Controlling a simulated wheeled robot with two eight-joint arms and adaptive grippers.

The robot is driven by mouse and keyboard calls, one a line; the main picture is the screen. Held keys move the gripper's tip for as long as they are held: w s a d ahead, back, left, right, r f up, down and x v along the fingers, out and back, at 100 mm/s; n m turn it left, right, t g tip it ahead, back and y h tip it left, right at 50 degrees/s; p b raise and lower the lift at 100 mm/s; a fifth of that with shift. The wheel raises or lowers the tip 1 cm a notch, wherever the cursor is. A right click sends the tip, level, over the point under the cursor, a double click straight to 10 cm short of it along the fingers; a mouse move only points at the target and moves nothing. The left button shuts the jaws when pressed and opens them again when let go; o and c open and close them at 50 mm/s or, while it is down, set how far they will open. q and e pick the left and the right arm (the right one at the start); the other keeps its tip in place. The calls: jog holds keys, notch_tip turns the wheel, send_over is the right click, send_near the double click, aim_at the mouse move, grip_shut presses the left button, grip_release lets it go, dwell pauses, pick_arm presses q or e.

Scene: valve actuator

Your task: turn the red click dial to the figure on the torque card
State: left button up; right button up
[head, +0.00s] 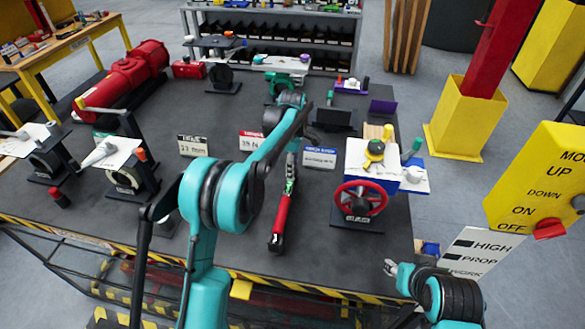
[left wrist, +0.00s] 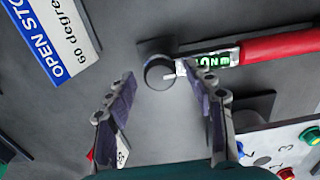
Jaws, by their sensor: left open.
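A red-handled torque tool (head: 281,215) lies on the dark bench top. In the left wrist view, its round dark head (left wrist: 158,72), its green number window (left wrist: 215,60) and its red grip (left wrist: 285,45) show. The figures are too small to read surely. A card with a red header (head: 252,143) stands behind it and seems to read 38 N. My left gripper (left wrist: 166,84) is open and empty, with its fingertips on either side of the tool's round head in the picture; touching cannot be told. My right gripper (head: 390,268) is small at the bench's front right edge.
A red handwheel (head: 361,198) stands right of the tool. A red cylinder (head: 125,75) lies back left. Bench space left of the tool is partly clear.

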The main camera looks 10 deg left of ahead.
pick_arm(q)
jog(key=c, duration=1.2)
jog(key=shift+o, duration=0.2)
